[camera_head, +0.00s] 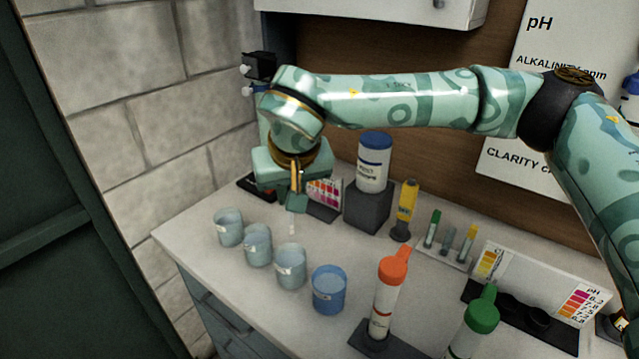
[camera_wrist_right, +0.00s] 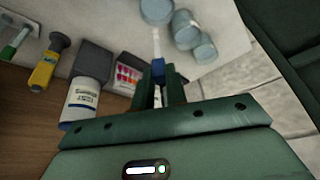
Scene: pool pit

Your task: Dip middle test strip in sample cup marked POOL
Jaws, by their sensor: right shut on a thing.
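My right gripper (camera_head: 297,205) reaches in from the right and points down behind the row of cups. It is shut on a thin white test strip (camera_head: 292,226), which hangs down with its lower end free. In the right wrist view the strip (camera_wrist_right: 156,42) shows beyond the fingertips (camera_wrist_right: 158,80), with a blue part between them. Several sample cups stand in a row: three pale grey-blue ones (camera_head: 228,228), (camera_head: 257,246), (camera_head: 290,268) and a bluer one (camera_head: 328,291). The strip's tip appears above and behind the third cup's rim. The cup labels are too small to read. My left gripper is not in view.
Behind stand a white blue-capped bottle (camera_head: 374,165) on a dark block (camera_head: 368,206), a colour chart (camera_head: 324,195) and a yellow bottle (camera_head: 406,208). Orange-capped (camera_head: 390,290) and green-capped (camera_head: 473,326) tubes stand at front right. Small vials (camera_head: 448,238) sit farther right.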

